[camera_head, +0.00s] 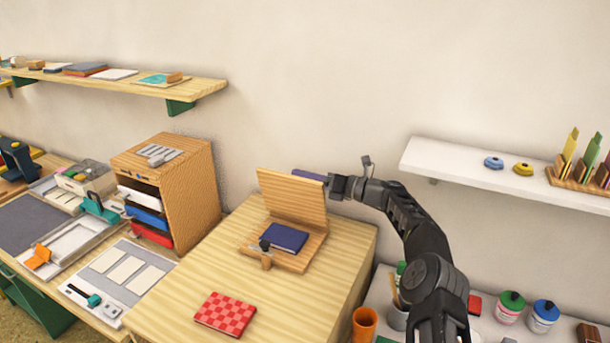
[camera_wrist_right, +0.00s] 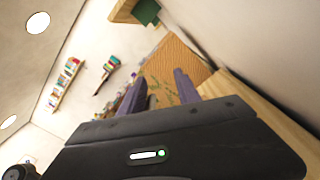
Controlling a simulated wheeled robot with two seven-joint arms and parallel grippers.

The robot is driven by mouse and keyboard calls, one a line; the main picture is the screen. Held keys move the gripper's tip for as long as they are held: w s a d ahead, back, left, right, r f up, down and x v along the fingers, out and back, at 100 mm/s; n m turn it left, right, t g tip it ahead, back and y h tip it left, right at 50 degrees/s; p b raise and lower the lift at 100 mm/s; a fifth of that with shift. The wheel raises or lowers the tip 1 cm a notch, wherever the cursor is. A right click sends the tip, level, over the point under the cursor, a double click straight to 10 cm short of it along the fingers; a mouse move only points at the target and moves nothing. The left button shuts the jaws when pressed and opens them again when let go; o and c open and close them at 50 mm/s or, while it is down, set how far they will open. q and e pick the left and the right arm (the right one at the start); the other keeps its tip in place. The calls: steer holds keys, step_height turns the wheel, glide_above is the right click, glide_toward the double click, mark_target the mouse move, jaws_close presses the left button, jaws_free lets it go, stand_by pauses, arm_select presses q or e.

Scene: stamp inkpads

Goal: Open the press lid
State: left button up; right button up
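The wooden press stands on the light wooden worktop, with its lid (camera_head: 290,198) raised and leaning slightly back from the base (camera_head: 292,262). A dark blue book (camera_head: 284,238) lies on the base. A small wooden latch piece with a dark knob (camera_head: 266,257) is at the base's front edge. My right gripper (camera_head: 300,174) is at the lid's upper right edge, its purple finger partly behind the lid. I cannot tell whether it touches. In the right wrist view its two fingers (camera_wrist_right: 158,85) stand apart with nothing visibly clamped. My left gripper is not in view.
A red checkered book (camera_head: 225,314) lies on the worktop (camera_head: 310,300) in front of the press. A wooden drawer cabinet (camera_head: 195,185) stands to the left. A white shelf (camera_head: 480,172) is on the wall at right. An orange cup (camera_head: 364,323) and jars stand below it.

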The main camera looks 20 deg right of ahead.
steer(key=shift+s+d+f, duration=0.1)
steer(key=shift+d+f, duration=0.05)
steer(key=shift+f, duration=0.15)
